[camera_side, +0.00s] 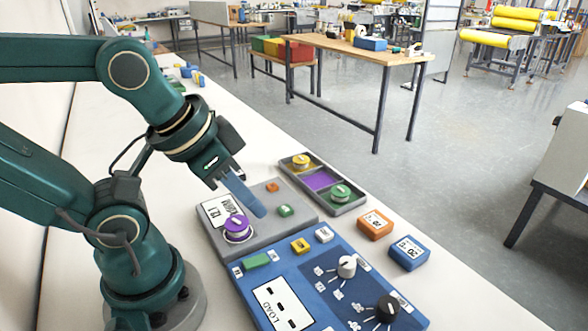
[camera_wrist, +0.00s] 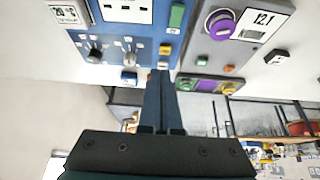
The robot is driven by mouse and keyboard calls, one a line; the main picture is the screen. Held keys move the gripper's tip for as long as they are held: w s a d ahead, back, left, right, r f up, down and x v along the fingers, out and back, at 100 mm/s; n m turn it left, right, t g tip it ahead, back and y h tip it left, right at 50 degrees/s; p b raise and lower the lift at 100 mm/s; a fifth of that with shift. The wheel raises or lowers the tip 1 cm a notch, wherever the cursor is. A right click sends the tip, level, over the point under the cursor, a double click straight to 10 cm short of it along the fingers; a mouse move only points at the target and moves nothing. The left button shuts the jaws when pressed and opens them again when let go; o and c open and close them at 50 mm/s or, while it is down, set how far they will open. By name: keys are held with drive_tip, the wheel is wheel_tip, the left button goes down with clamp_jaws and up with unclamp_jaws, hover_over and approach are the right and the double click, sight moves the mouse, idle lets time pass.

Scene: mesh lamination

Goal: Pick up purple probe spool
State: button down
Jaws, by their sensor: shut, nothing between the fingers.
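The purple probe spool (camera_side: 237,228) stands on the grey panel (camera_side: 284,206) beside a white label plate. It also shows at the top of the wrist view (camera_wrist: 219,24), beside the plate reading 12.1. My gripper (camera_side: 259,211) is shut and empty, its blue-grey fingers slanting down above the grey panel. In the side view the fingertips are just right of the spool and apart from it. In the wrist view the fingers (camera_wrist: 160,78) point toward the blue panel's edge, left of and below the spool.
A grey tray (camera_side: 336,209) holds a yellow spool (camera_side: 301,161) and a green spool (camera_side: 340,194), with a bare purple compartment between them. A blue panel (camera_side: 325,283) with knobs adjoins the grey one. Orange (camera_side: 375,224) and blue (camera_side: 409,252) boxes stand to the right.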

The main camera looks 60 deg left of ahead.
drive_tip(key=c, duration=1.5)
unclamp_jaws()
drive_tip(key=shift+c, duration=0.2)
drive_tip(key=o, duration=1.4)
